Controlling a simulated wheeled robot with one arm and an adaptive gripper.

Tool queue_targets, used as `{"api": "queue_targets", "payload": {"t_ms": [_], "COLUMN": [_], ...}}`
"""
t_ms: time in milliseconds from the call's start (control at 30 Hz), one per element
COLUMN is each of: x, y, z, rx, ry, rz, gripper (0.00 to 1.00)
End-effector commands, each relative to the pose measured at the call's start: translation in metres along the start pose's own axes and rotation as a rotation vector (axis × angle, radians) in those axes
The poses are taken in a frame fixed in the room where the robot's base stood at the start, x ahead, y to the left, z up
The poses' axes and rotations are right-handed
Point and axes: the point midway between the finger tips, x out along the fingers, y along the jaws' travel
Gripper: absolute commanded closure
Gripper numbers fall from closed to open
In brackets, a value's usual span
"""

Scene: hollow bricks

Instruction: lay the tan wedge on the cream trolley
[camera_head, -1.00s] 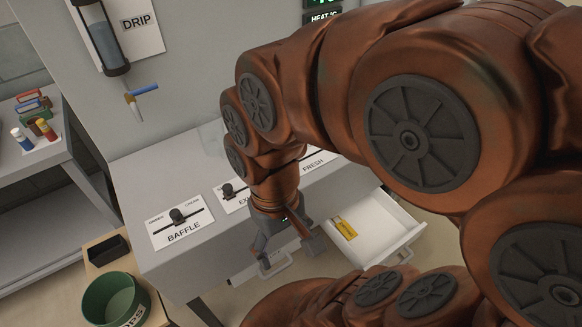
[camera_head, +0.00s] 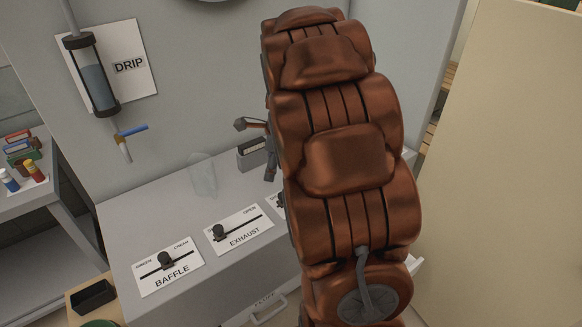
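I see no tan wedge and nothing I can be sure is the cream trolley. A large cream surface (camera_head: 505,180) fills the right side; I cannot tell what it belongs to. My gripper (camera_head: 254,148) shows left of my arm, above the back of the grey bench (camera_head: 150,220). Its two fingers are spread apart, and I see nothing held between them. The rest of my gripper is hidden behind my arm. A small grey box (camera_head: 250,158) stands on the bench by the fingers; I cannot tell whether they touch it.
The BAFFLE slider (camera_head: 166,262) and EXHAUST slider (camera_head: 219,233) lie along the bench front. A clear glass-like piece (camera_head: 203,175) stands at the back. The DRIP cylinder (camera_head: 93,78) hangs on the wall. My arm hides the bench's right part.

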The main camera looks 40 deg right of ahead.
Motion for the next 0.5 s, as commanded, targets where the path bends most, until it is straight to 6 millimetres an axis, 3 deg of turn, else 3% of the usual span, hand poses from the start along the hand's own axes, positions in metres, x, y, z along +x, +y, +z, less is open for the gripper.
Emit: {"api": "queue_targets", "payload": {"t_ms": [33, 200, 333, 500], "x": [0.007, 0.027, 0.037, 0.044], "y": [-0.021, -0.081, -0.112, -0.134], "z": [-0.011, -0.043, -0.065, -0.08], "rx": [0.11, 0.488, 0.704, 0.848], "ry": [-0.006, -0.046, -0.075, -0.101], "rz": [-0.021, -0.088, -0.121, -0.146], "gripper": [0.24, 0.24, 0.24, 0.24]}}
